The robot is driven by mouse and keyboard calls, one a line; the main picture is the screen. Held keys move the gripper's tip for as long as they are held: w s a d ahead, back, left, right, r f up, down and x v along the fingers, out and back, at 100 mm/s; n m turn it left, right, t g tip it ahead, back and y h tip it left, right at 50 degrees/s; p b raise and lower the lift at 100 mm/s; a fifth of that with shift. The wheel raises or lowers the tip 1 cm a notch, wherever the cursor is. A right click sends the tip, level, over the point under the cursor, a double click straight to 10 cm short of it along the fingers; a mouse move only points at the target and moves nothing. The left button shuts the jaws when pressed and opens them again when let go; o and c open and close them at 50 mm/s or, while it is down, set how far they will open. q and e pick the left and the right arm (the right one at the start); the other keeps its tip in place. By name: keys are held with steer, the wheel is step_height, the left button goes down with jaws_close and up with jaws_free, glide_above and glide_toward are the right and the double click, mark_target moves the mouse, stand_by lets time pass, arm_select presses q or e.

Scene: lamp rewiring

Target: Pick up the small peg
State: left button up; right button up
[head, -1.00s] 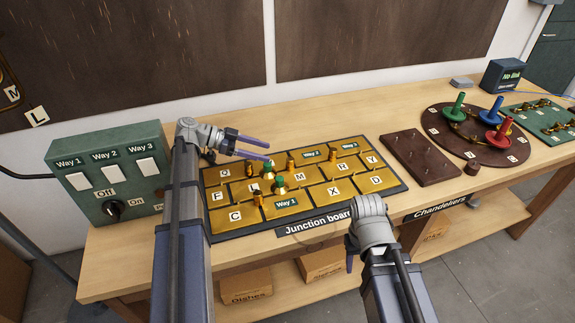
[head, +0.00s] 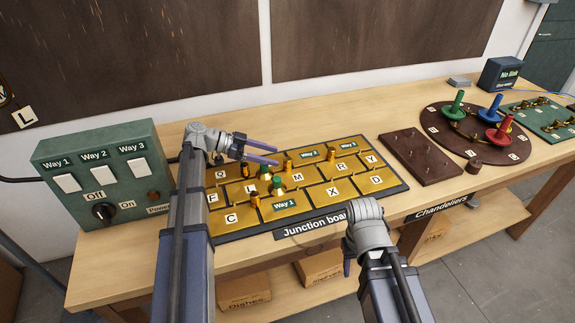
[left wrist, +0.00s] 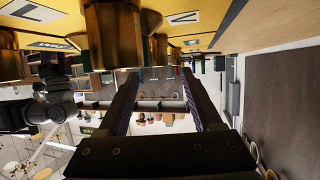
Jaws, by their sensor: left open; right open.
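The junction board (head: 388,194) lies on the bench with several upright brass pegs on it. Short plain brass pegs stand near the front left (head: 255,201), near the back left (head: 245,170), near the back middle (head: 288,164) and near the back right (head: 331,153). Two pegs have green tops (head: 278,186). I cannot tell which one is the small peg. My left gripper (head: 277,155) is open and empty above the back of the board, fingers pointing right. In the left wrist view, brass pegs (left wrist: 113,35) loom beside the open jaws (left wrist: 160,75). My right gripper (head: 347,263) is open at the bench's front edge.
A green switch box (head: 100,180) stands left of the board. Right of it are a brown block with pins (head: 421,160) and a round brown board with green, blue and red spools (head: 497,133). Bare bench lies behind the junction board.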

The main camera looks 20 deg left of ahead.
mark_target(287, 159)
arm_select(q)
steer(key=b+x, duration=0.1)
steer(key=x, duration=0.3)
steer(key=shift+r, duration=0.1)
steer(key=shift+c, duration=0.2)
jaws_close()
